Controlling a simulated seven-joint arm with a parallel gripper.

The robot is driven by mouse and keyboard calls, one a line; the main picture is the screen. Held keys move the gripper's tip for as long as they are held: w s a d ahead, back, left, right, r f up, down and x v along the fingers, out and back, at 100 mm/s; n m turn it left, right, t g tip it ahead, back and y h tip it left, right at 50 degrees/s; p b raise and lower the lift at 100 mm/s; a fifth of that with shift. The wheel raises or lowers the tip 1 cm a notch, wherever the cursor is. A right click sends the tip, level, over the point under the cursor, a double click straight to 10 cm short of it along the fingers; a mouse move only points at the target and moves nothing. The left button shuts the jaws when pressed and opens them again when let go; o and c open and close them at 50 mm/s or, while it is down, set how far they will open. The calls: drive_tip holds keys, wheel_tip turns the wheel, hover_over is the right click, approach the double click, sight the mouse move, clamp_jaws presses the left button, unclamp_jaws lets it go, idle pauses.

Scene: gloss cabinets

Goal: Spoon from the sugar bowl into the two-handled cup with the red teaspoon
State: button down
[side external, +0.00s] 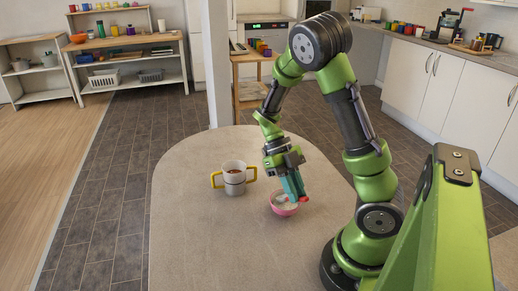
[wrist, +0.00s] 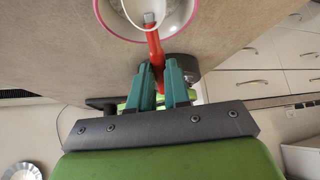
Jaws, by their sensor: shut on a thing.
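The sugar bowl (side external: 284,208) is pink outside and stands on the table; its white inside and pink rim also show at the top of the wrist view (wrist: 101,14). My gripper (side external: 297,196) is right above the bowl, its teal fingers shut on the red teaspoon (wrist: 154,45). The spoon's tip end reaches over the bowl; whether it carries sugar I cannot tell. The two-handled cup (side external: 235,181) is white and grey with yellow handles. It stands upright on the table, left of and behind the bowl, and holds something dark reddish. In the wrist view my gripper (wrist: 158,70) shows the spoon between its fingers.
The pale table (side external: 190,230) is clear around the cup and bowl, with free room to the left and front. A white post (side external: 219,70) rises behind the table. A wooden trolley (side external: 248,85) and shelves (side external: 130,62) stand farther back.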

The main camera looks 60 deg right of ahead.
drive_tip(key=shift+w+f, duration=0.2)
drive_tip(key=shift+f, duration=0.95)
drive_tip(key=shift+s+r, duration=0.2)
drive_tip(key=shift+r, duration=2.95)
drive_tip(key=shift+s+a+r+t+h, duration=0.1)
drive_tip(key=shift+s+a+t+h, duration=0.25)
drive_tip(key=shift+t, duration=0.5)
drive_tip(key=shift+s+a+t+h, duration=0.1)
drive_tip(key=shift+s+t+h, duration=0.45)
drive_tip(key=shift+t, duration=0.25)
drive_tip(key=shift+s+a+r+t+h, duration=0.1)
drive_tip(key=shift+s+a+t+h, duration=0.2)
drive_tip(key=shift+s+t, duration=0.4)
drive_tip(key=shift+w, duration=0.1)
